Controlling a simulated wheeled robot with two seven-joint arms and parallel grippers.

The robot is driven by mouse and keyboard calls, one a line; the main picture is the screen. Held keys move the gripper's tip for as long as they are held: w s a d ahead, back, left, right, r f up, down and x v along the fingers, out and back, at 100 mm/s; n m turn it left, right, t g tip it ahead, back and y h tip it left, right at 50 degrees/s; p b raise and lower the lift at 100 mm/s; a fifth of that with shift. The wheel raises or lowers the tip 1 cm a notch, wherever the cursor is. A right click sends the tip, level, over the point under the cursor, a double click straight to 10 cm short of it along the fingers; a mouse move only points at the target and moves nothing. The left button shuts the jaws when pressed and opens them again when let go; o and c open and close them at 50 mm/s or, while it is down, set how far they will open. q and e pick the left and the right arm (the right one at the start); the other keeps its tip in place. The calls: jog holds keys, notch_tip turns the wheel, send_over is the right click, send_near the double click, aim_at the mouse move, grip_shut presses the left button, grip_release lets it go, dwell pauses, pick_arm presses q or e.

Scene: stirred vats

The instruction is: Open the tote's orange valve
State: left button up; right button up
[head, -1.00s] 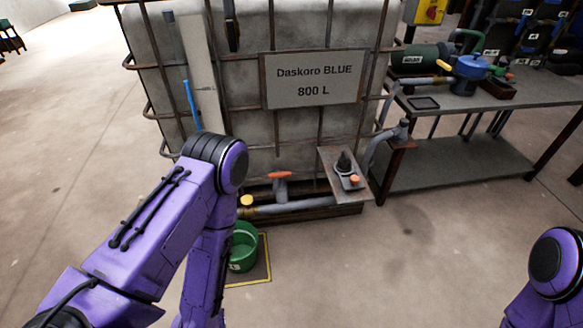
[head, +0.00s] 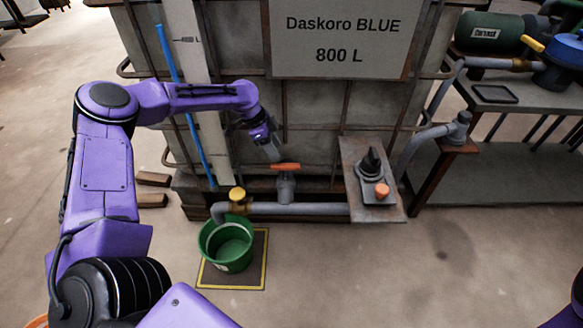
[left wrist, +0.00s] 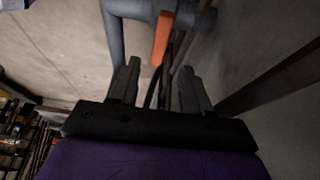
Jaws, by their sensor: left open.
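The tote (head: 330,110) is a large caged tank with a sign reading "Daskoro BLUE 800 L". Its orange valve handle (head: 286,166) sits crosswise on a grey valve above a grey pipe (head: 300,209) at the tote's foot. My left gripper (head: 272,152) is just above and left of the handle in the head view. In the left wrist view, the open left gripper (left wrist: 156,75) has the orange handle (left wrist: 162,38) ahead of its fingertips, between them in line, with no contact visible. My right gripper is not in view.
A plate with a black knob (head: 371,161) and orange button (head: 382,190) is right of the valve. A bench (head: 490,170) stands at right.

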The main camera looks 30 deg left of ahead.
aim_at(285, 165)
pick_arm(q)
jog(key=shift+a+f, duration=0.1)
jog(key=shift+f, duration=0.1)
jog(key=b+x, duration=0.2)
jog(key=x, duration=0.7)
jog(key=shift+f+b, duration=0.35)
jog(key=shift+b, duration=0.05)
jog(key=shift+c, duration=0.3)
jog(key=shift+r, duration=0.1)
grip_shut()
